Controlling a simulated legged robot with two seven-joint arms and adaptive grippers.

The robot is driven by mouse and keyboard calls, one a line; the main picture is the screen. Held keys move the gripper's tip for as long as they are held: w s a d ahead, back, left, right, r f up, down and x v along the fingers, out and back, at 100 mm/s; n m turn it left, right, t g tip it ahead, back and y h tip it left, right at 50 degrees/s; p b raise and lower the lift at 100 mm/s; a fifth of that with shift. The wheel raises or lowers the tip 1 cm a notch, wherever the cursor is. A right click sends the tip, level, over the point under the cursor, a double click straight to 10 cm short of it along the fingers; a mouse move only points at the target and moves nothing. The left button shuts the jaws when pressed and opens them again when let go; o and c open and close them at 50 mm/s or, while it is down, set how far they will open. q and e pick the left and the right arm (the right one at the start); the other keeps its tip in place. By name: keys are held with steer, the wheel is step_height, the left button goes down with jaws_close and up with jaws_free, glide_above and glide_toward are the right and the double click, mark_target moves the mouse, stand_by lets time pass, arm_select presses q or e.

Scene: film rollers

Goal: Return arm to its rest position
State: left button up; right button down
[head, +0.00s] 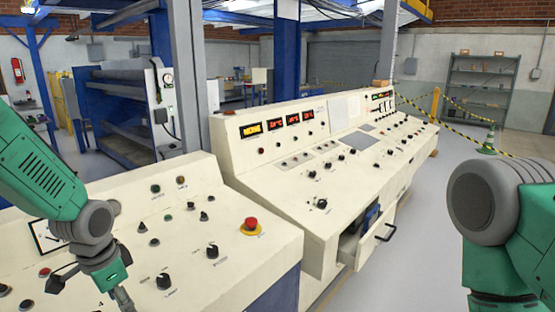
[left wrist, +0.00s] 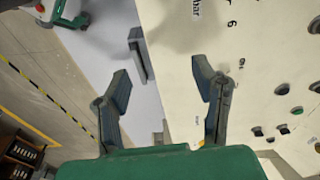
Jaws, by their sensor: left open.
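My left arm (head: 45,170) comes in from the left over the cream control console (head: 225,235). Its gripper (head: 122,300) is low in the head view and partly cut off by the bottom edge. In the left wrist view my left gripper (left wrist: 163,75) has its two dark fingers spread apart, with nothing held between them. The cream panel (left wrist: 240,70) fills the right of that view, beyond the right finger. My right arm (head: 490,205) shows at the right edge of the head view; its gripper is out of view.
A red emergency button (head: 251,224) and several black knobs stand up from the console. A second console (head: 290,165) is behind, with an open drawer (head: 365,240) sticking out at its front. Open floor (head: 430,240) lies right of it. Blue-framed rollers (head: 115,110) stand behind left.

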arm_select(q)
steer(key=s+d+f+n+g, duration=0.1)
steer(key=s+d+f+n, duration=0.15)
steer(key=s+f, duration=0.7)
steer(key=s+d+f+n, duration=0.1)
steer(key=s+f+n, duration=0.2)
steer(key=s+f, duration=0.6)
steer(key=s+f+n, duration=0.2)
steer(key=s, duration=0.9)
step_height(320, 180, down, 11)
steer(key=w+b, duration=0.1)
steer(key=b, duration=1.1)
steer(key=shift+w+f, duration=0.2)
steer(key=shift+w, duration=0.15)
arm_select(e)
step_height(320, 180, down, 12)
steer(key=shift+w+f, duration=0.25)
steer(key=shift+w, duration=0.05)
